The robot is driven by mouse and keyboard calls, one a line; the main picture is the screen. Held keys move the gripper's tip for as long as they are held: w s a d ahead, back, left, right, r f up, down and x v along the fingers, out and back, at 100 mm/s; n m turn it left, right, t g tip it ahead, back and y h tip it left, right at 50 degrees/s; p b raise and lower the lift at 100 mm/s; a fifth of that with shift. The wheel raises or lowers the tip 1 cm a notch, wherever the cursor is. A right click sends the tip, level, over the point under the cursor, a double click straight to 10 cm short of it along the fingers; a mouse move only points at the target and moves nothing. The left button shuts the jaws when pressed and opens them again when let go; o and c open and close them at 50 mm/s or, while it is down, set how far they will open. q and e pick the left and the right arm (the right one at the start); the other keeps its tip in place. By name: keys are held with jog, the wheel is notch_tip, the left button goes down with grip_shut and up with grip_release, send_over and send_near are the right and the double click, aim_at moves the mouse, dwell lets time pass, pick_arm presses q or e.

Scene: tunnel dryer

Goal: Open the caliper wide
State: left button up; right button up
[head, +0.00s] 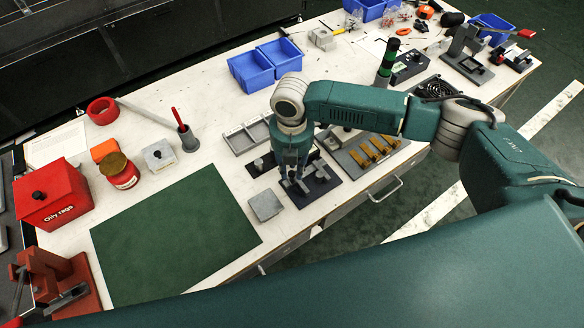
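My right gripper (293,181) points down over a dark plate (327,194) near the front edge of the bench. A grey metal piece with upright jaw-like parts, which looks like the caliper (319,176), is on this plate. The gripper's fingers are at or just beside its left part; I cannot tell whether they touch it. The fingers are small and partly hidden by the gripper body, so their opening is unclear. How wide the caliper is open cannot be made out. My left gripper is not in view.
A grey square block (265,205) lies left of the plate. A grey tray with brass parts (376,155) is to the right, a divided grey tray (240,138) behind. Blue bins (250,71) stand farther back. A green mat (170,240) leaves free room at left.

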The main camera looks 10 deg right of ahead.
aim_at(292, 173)
notch_tip(292, 173, up, 11)
jog(key=shift+r, duration=0.15)
dwell(0.6)
